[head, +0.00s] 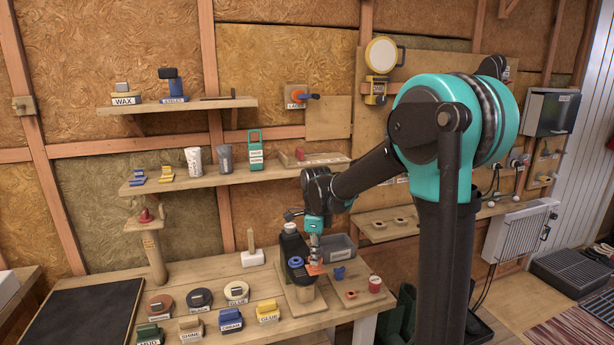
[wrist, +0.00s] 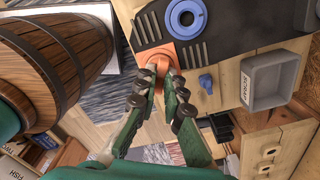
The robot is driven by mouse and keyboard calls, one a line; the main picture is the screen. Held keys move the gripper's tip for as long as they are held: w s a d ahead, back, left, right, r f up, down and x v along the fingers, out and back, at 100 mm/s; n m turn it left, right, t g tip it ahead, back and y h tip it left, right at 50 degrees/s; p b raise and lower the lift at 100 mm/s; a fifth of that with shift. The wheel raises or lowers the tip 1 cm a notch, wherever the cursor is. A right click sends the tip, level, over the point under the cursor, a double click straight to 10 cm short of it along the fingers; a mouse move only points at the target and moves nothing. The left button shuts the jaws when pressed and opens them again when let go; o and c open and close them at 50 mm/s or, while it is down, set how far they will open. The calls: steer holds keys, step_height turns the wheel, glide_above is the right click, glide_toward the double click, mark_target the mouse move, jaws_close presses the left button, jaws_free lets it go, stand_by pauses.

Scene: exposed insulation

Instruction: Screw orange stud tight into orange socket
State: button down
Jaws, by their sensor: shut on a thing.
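My gripper (head: 315,257) points down at the right side of the black fixture on the workbench. In the wrist view its two green fingers (wrist: 157,76) are closed together on the orange stud (wrist: 167,54). The orange socket (wrist: 190,54) is a flat orange piece at the edge of the black plate; it also shows in the head view (head: 316,269) just under the fingertips. The stud is at the socket, mostly hidden by the fingers. I cannot tell how deep it sits.
A blue ring (wrist: 186,18) lies on the black plate beside the socket. A blue knob (wrist: 206,82) and a grey scrap bin (wrist: 275,80) stand close by. Labelled tins and blocks (head: 231,319) cover the bench's front left.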

steer(key=shift+s+f, duration=0.15)
steer(key=m, duration=0.5)
steer(key=shift+m, duration=0.5)
steer(key=shift+f, duration=0.1)
stand_by(0.4)
steer(key=m, duration=0.3)
steer(key=shift+f, duration=0.15)
stand_by(0.7)
